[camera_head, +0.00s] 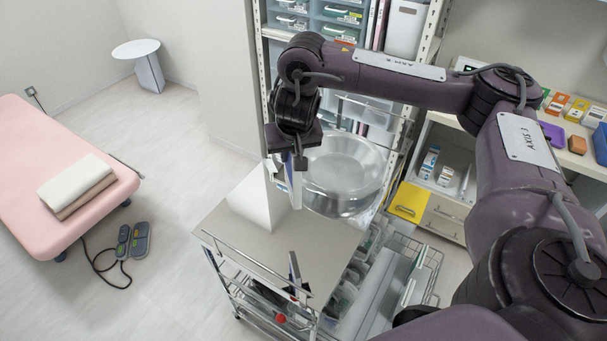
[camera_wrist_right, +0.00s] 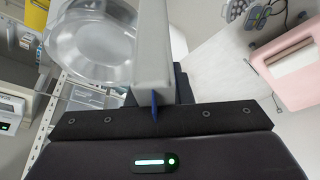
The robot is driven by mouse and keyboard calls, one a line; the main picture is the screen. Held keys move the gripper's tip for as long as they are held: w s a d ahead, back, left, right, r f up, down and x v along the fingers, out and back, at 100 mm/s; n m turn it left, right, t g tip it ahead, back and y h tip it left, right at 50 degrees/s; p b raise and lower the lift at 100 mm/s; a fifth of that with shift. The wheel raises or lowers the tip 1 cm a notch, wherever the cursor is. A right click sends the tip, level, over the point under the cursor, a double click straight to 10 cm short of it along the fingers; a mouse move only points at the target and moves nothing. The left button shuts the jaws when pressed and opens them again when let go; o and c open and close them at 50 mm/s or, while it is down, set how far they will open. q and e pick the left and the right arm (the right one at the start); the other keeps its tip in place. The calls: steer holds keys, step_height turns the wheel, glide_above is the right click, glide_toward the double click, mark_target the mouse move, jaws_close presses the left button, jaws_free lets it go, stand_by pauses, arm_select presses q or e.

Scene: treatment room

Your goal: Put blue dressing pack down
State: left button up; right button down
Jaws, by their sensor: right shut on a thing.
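My right gripper (camera_head: 284,172) reaches in from the right in the head view and points down over the trolley top (camera_head: 312,245). It is shut on the blue dressing pack (camera_head: 289,168), which shows only as a narrow blue strip between the fingers. In the right wrist view the pack (camera_wrist_right: 154,105) is a thin blue sliver seen edge-on; most of it is hidden. The gripper is above the trolley, near a white curved sheet-like thing (camera_head: 262,200). I cannot tell whether the pack touches anything below. My left gripper is not in view.
A clear round basin (camera_head: 343,170) stands close to the right of the gripper. A dark upright thing (camera_head: 294,270) stands at the trolley's front. The grey trolley top is bare in front. Shelving (camera_head: 330,22) rises behind; a pink couch (camera_head: 35,150) is at left.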

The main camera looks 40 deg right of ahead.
mark_target(298, 182)
steer(key=s+f+b, duration=0.1)
steer(key=f, duration=0.1)
steer(key=f+b, duration=0.2)
steer(key=f, duration=0.1)
steer(key=s+f+b, duration=0.1)
steer(key=f, duration=0.1)
steer(key=shift+s+f+b, duration=0.2)
steer(key=shift+s+b, duration=0.1)
steer(key=shift+b, duration=0.1)
step_height(298, 182, down, 12)
steer(key=w+b, duration=0.1)
steer(key=b, duration=0.4)
steer(key=shift+b, duration=0.35)
steer(key=c, duration=1.3)
jaws_free()
